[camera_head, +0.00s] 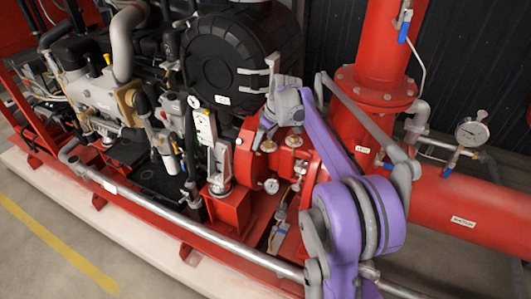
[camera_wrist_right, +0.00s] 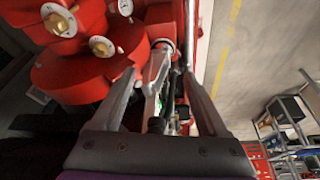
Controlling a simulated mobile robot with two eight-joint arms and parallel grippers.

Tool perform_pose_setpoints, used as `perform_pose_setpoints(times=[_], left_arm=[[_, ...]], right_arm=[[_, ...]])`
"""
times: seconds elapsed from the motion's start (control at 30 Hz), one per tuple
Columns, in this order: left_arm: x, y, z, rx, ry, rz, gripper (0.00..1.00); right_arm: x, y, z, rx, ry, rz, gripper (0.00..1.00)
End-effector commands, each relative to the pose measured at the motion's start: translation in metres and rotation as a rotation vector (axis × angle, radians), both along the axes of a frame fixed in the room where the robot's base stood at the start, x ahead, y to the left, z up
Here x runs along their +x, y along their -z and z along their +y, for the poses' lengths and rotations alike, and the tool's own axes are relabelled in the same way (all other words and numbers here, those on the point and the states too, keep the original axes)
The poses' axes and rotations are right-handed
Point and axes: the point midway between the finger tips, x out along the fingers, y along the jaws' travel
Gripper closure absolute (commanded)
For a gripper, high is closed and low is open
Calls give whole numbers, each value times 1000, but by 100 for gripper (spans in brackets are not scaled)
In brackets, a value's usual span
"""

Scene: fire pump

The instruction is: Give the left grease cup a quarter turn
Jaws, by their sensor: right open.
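The left grease cup (camera_head: 268,146) is a small round brass-coloured cap on top of the red pump housing in the head view. It also shows in the right wrist view (camera_wrist_right: 102,46), left of my fingertips. The right grease cup (camera_head: 294,141), of the same kind, sits beside it and shows in the wrist view (camera_wrist_right: 60,20). My right gripper (camera_head: 258,110) is above and behind the left cup in the head view. Its fingers (camera_wrist_right: 163,78) are spread, with nothing held between them and apart from both cups. My left gripper is in neither view.
A small dial gauge (camera_head: 272,186) sits below the cups. A big black round housing (camera_head: 228,58) stands close behind my gripper. A red vertical pipe (camera_head: 390,50) stands to the right, and a silver rail (camera_head: 190,222) runs along the front. Bare floor (camera_head: 50,270) lies at front left.

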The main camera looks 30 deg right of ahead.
Motion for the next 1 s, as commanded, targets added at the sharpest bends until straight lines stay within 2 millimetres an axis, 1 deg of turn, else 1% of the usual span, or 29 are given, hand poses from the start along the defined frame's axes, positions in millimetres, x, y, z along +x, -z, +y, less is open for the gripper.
perform_pose_setpoints(times=[0.03, 0.1, 0.3, 0.5, 0.87, 0.97, 1.0], left_arm=[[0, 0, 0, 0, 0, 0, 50], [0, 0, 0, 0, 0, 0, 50], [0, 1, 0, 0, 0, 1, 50], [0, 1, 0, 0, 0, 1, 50], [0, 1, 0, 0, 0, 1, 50], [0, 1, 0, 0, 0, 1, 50], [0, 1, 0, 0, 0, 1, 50]], right_arm=[[-5, -2, 9, -1, 5, 0, 23], [-12, -4, 19, -3, 15, -2, 23], [-27, -7, 39, -6, 38, -5, 23], [-33, -8, 47, -7, 49, -7, 23], [-35, -8, 49, -7, 51, -7, 22], [-43, -9, 59, -7, 59, -9, 22], [-50, -10, 67, -8, 65, -12, 22]])
